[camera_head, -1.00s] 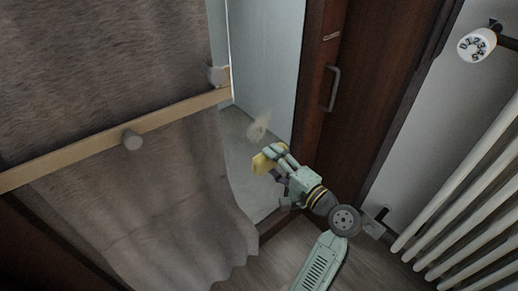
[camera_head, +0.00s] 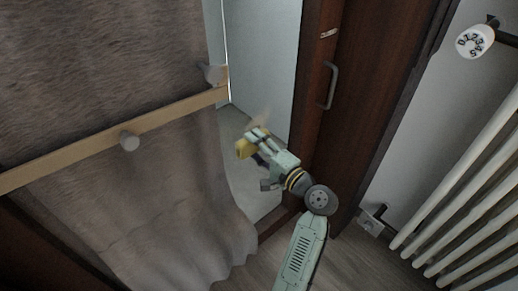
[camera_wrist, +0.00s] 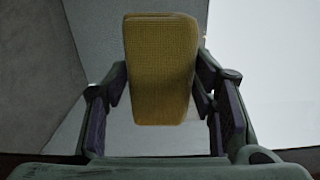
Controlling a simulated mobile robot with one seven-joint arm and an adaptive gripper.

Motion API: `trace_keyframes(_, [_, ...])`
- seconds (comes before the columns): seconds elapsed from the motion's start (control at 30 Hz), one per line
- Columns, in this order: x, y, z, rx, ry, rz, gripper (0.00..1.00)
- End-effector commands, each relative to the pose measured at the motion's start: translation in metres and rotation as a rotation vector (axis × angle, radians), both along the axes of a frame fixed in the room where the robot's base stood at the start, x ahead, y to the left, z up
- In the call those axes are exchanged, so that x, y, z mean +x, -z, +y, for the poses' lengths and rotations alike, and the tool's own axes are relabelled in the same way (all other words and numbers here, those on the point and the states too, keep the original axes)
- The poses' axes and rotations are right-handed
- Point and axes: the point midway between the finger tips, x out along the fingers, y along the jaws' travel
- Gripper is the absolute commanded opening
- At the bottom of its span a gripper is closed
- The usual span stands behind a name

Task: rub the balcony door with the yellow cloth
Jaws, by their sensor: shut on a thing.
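The yellow cloth (camera_wrist: 160,70) is a folded, textured block between the fingers of my gripper (camera_wrist: 160,100) in the wrist view. In the head view the cloth (camera_head: 243,149) shows at the tip of my gripper (camera_head: 254,144), which is shut on it. The balcony door (camera_head: 325,105) has a dark brown wooden frame with a grey handle and a pale pane area to its left. My gripper is in front of the lower pane area. A faint blurred shape, like a reflection, shows just above it. I cannot tell whether the cloth touches the pane.
A grey-brown curtain (camera_head: 110,70) and a light wooden bar (camera_head: 165,117) with round grey knobs fill the left. A white radiator (camera_head: 470,185) with a numbered valve knob (camera_head: 474,42) stands at the right. Wooden floor (camera_head: 255,268) shows below.

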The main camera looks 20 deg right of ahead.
Motion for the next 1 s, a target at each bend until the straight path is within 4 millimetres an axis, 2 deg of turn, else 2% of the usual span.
trace_keyframes(0.47, [0.0001, -0.0003, 0.0001, 0.0, 0.0, 0.0, 0.29])
trace_keyframes(1.0, [0.0097, -0.0004, 0.0036, -0.001, 0.0, 0.0, 0.29])
